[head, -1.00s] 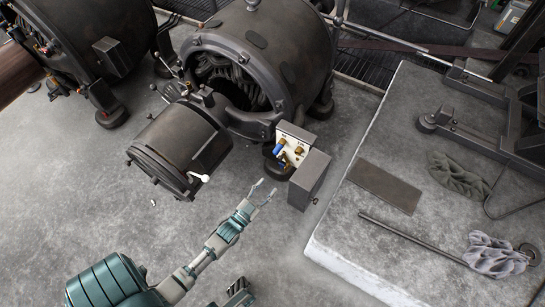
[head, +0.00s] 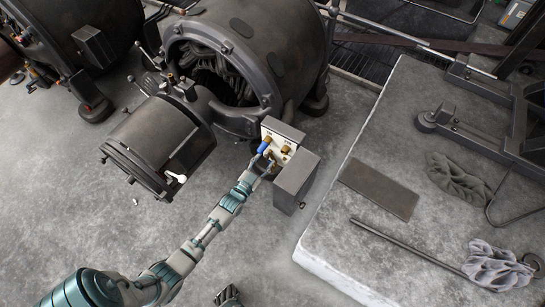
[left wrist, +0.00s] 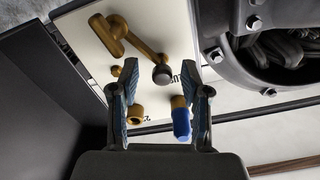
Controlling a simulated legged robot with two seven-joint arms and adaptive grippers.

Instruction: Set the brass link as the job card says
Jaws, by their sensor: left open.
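The pale terminal panel (head: 279,146) stands on a small grey unit beside the large machine. The left wrist view shows its face (left wrist: 75,30) close up. A brass link-like bar (left wrist: 138,42) slants across it towards a dark round knob (left wrist: 162,74). Below are a bare brass post (left wrist: 135,113) and one with a blue sleeve (left wrist: 181,122). My left gripper (head: 262,166) is open in front of the panel. Its fingers (left wrist: 159,100) straddle the two posts in that view, the blue sleeve near the right finger; contact is unclear. No job card is legible.
A grey box (head: 296,182) projects close to the right of my gripper. A horizontal drum (head: 160,143) with a white handle is to the left. A pale plinth (head: 330,245) bears a flat plate (head: 379,189), a rod and rags. The floor between is mostly clear.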

